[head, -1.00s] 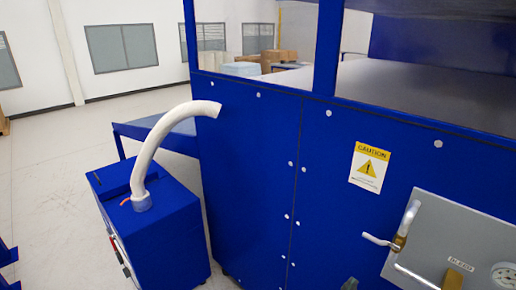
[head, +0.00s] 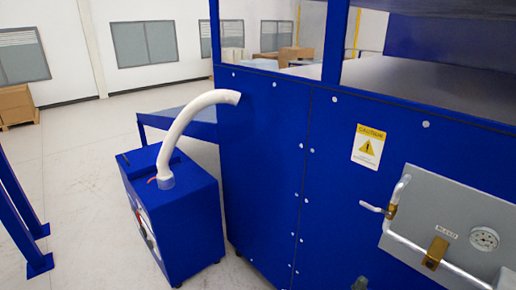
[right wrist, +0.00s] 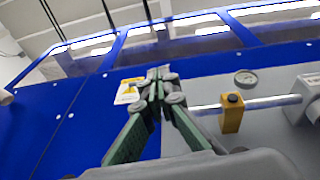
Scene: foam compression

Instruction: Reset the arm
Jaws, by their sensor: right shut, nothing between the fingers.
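My right gripper (right wrist: 158,88) points up the right wrist view with its fingertips together and nothing between them. In the head view only a small grey part of it (head: 360,284) shows at the bottom edge. It is in front of the blue machine (head: 265,170), below the yellow caution label (head: 368,146). The label also shows in the right wrist view (right wrist: 128,92), just left of the fingertips. The grey panel (head: 440,205) with a bent lever (head: 398,192), a brass block (head: 436,252) and a round gauge (head: 484,238) is to the right. My left gripper is not in view.
A blue box unit (head: 180,225) with a white hose (head: 185,125) stands left of the machine. A blue frame post (head: 20,215) stands at the far left. Cardboard boxes (head: 15,105) lie by the back wall. The floor (head: 85,190) between is clear.

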